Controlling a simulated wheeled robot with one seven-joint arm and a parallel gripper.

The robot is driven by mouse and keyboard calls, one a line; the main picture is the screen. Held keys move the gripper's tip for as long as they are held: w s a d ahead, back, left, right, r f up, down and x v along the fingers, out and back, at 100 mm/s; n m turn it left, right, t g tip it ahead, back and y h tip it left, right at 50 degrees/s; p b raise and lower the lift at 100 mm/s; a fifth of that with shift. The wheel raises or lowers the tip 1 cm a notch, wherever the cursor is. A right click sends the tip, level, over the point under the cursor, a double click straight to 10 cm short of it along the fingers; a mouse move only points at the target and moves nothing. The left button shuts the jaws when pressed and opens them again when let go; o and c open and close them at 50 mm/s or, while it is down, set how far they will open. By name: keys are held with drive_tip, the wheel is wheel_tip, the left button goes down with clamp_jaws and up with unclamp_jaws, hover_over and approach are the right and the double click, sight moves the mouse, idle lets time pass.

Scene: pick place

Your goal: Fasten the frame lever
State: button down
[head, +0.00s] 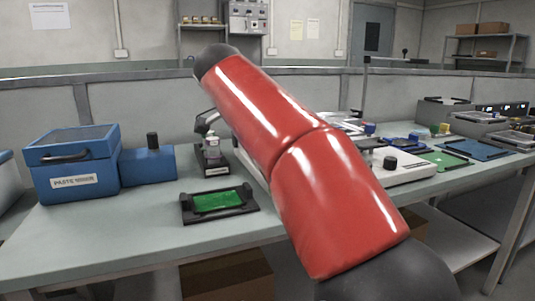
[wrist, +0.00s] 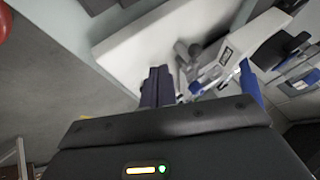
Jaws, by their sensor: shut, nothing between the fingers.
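My gripper (wrist: 158,72) shows in the wrist view as dark fingers close together, with nothing seen between them. They point at a white machine base (wrist: 140,48). Just right of the fingertips is a grey jointed part (wrist: 186,52), which may be the frame lever; I cannot tell for sure, nor whether the fingers touch it. A pale labelled block (wrist: 228,57) and a blue bar (wrist: 250,85) lie further right. In the head view my red arm hides the gripper and most of the white machine (head: 415,172).
A blue paste box (head: 78,160) and a smaller blue unit (head: 148,164) stand on the bench at the left. A green board in a black holder (head: 242,208) lies near the front edge. A small dark stand (head: 212,160) is behind it. Boards and trays fill the right side.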

drive_tip(key=p+v, duration=0.1)
drive_tip(key=v, duration=0.5)
drive_tip(key=shift+a+r, duration=0.3)
drive_tip(key=shift+a, duration=0.25)
drive_tip(key=s+d+f+n+g+y, duration=0.1)
drive_tip(key=s+d+f+n+y, duration=0.1)
drive_tip(key=s+d+f+n, duration=0.85)
drive_tip(key=s+d+f+n+y, duration=0.1)
drive_tip(key=s+d+f+n, duration=0.1)
drive_tip(key=s+f, duration=0.5)
drive_tip(key=s+d+f+n+y, duration=0.1)
drive_tip(key=s+d+f+n, duration=0.2)
drive_tip(key=s+f, duration=0.4)
wheel_tip(320, 180, down, 4)
drive_tip(key=shift+f, duration=0.2)
